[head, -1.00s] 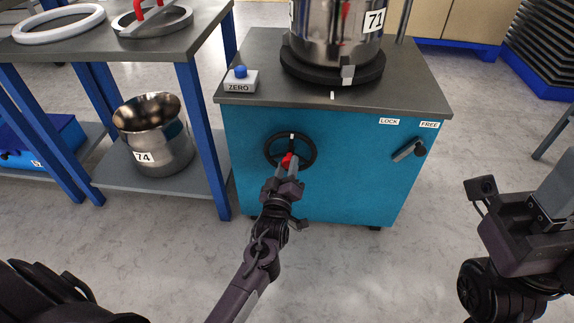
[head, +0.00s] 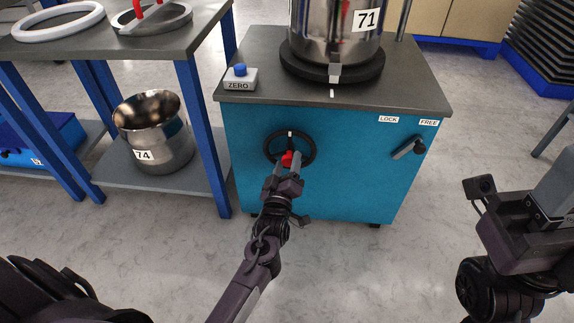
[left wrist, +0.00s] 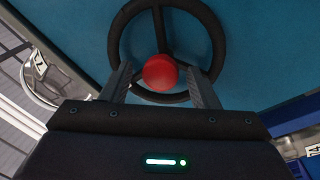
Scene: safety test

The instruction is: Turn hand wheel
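The black hand wheel (head: 308,156) is on the front of a blue cabinet (head: 340,195). Its red knob (head: 289,159) is at the lower part of the rim. My left gripper (head: 286,165) reaches the knob. In the left wrist view, its two fingers (left wrist: 161,82) stand either side of the red knob (left wrist: 160,72), with a small gap showing on each side, below the hub of the wheel (left wrist: 216,45). My right gripper (head: 552,200) is at the right edge, away from the cabinet, and partly cut off; its fingers are not clear.
A steel vessel labelled 71 (head: 325,35) stands on a black round base (head: 300,66) on the cabinet top. A ZERO button box (head: 239,80) is at its left. A LOCK/FREE lever (head: 408,149) is right of the wheel. A table with a vessel 74 (head: 160,140) stands left.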

